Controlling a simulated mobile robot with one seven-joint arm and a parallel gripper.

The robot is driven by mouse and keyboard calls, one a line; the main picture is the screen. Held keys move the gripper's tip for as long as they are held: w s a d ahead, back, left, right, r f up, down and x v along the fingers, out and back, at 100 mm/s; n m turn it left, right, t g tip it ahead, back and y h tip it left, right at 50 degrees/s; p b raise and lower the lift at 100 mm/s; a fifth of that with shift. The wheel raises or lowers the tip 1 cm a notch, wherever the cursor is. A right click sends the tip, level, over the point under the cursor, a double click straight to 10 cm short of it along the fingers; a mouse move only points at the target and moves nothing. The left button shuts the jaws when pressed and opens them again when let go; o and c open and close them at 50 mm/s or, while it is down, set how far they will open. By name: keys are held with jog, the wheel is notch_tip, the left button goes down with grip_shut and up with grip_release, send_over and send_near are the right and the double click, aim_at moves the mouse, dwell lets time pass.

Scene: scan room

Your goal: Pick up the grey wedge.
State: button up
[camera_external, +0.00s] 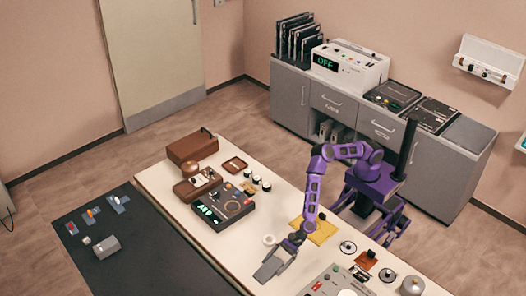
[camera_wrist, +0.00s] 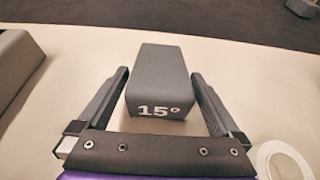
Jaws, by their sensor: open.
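The grey wedge (camera_wrist: 158,75), marked "15°" in white on its near face, stands on the pale table top. In the wrist view it lies between the two dark fingers of my gripper (camera_wrist: 160,74), with a visible gap on each side. My gripper is open and holds nothing. The height of the fingertips against the wedge is hard to tell.
A white ring (camera_wrist: 285,161) lies close to the right finger. A grey body (camera_wrist: 16,65) stands to the left, partly cut off. Beyond the table edge is a dark mat (camera_external: 150,265) with a grey block (camera_external: 107,247). A dark console (camera_external: 222,203) stands farther along the table (camera_external: 150,180).

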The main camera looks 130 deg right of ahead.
jog(key=shift+c, duration=0.2)
jog(key=c, duration=1.1)
